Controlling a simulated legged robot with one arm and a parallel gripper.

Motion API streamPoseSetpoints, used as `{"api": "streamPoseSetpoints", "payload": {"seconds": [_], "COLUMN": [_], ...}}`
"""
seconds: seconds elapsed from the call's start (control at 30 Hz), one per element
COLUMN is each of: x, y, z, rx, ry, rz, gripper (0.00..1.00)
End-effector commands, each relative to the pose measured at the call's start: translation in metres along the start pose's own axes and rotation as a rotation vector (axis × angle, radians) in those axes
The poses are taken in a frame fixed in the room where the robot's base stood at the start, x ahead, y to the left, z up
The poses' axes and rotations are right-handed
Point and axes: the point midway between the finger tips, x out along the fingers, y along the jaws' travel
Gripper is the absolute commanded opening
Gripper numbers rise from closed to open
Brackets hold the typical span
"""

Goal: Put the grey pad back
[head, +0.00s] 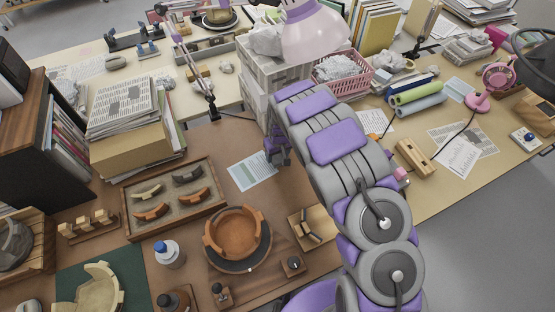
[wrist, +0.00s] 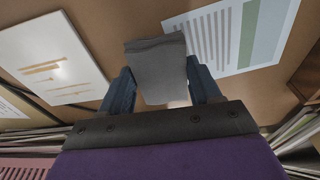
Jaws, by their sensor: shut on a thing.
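The grey pad (wrist: 157,72) is a flat, dark-edged block between my gripper's (wrist: 159,80) two fingers in the wrist view. My gripper is shut on it, above the brown table top. The pad cannot be made out there.
A sand tray (head: 174,198) holds several curved sherds. A brown bowl (head: 237,235) stands on a turntable, with a blue-capped bottle (head: 169,254) to its left. Grey crates (head: 268,75) and a pink basket (head: 342,73) stand behind my arm. A small board (head: 318,229) lies right of the bowl.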

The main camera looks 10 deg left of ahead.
Motion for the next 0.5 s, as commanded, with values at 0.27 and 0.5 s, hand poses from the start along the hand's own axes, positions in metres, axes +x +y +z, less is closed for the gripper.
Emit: {"api": "streamPoseSetpoints", "payload": {"seconds": [0.27,0.5], "x": [0.033,0.033], "y": [0.001,0.000], "z": [0.006,0.005], "rx": [-0.001,-0.001], "ry": [0.001,0.001], "rz": [-0.001,0.001], "gripper": [0.34,0.34]}}
